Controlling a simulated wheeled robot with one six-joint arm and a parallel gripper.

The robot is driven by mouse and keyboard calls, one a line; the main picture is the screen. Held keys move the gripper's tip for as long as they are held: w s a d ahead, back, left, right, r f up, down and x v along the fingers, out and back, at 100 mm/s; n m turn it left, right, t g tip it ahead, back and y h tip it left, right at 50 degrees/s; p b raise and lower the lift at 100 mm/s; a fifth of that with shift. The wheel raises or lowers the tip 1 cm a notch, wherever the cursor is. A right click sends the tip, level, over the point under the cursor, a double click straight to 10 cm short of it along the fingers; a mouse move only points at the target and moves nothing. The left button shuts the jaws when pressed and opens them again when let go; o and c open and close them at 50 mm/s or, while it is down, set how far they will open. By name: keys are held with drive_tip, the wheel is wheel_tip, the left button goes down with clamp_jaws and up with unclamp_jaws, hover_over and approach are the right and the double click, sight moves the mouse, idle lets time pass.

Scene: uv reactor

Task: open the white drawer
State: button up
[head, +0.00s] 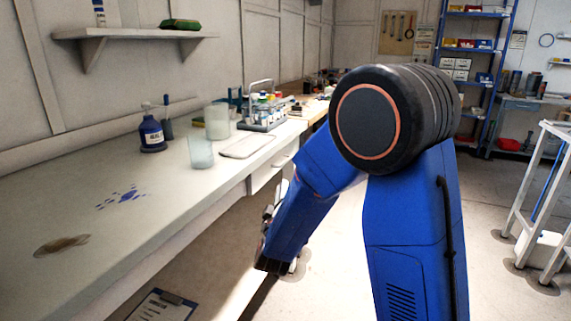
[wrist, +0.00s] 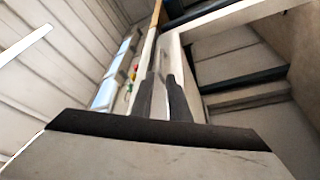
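The white drawer (head: 263,178) is set under the front edge of the workbench, just left of my blue arm in the head view. It looks closed or nearly so, and its handle is hard to make out. My gripper (wrist: 162,76) shows in the wrist view as two dark fingers with a narrow gap between them. Nothing is clearly held. The fingers point along a pale edge, and I cannot tell whether they touch it.
The workbench (head: 150,230) runs along the left wall. On it stand a blue bottle (head: 152,135), a glass beaker (head: 200,152), a pale container (head: 217,121), a white tray (head: 247,145) and a bottle rack (head: 262,115). A white-framed stand (head: 540,185) is at right, with clear floor before it.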

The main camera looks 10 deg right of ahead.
sight(286, 162)
drive_tip(key=x, duration=1.5)
drive_tip(key=shift+w+d, duration=0.1)
drive_tip(key=shift+w, duration=0.2)
clamp_jaws()
idle(0.8)
